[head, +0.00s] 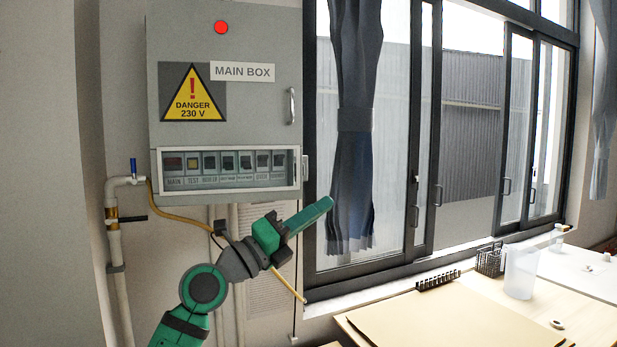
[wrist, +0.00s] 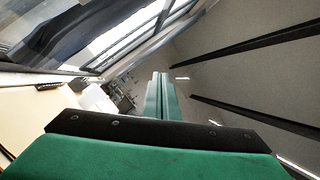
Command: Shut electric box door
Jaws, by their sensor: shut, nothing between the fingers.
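The grey electric box (head: 225,140) hangs on the wall at upper left in the head view, marked "MAIN BOX". Its large upper door (head: 250,120) has a handle (head: 291,105) at the right edge and looks flush with the box front. Below it, a white-framed window (head: 226,187) shows a row of switches; I cannot tell whether this frame is fully closed. My green gripper (head: 328,203) is shut and empty, below and right of the box, pointing up and right, apart from it. In the wrist view its fingers (wrist: 160,78) lie together; the box is not seen there.
A yellow cable (head: 190,222) and pipe (head: 114,220) run below the box. A blue curtain (head: 356,130) and window stand just right of my gripper. A table (head: 450,315) with a clear jug (head: 520,272) and wire basket (head: 489,261) is at lower right.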

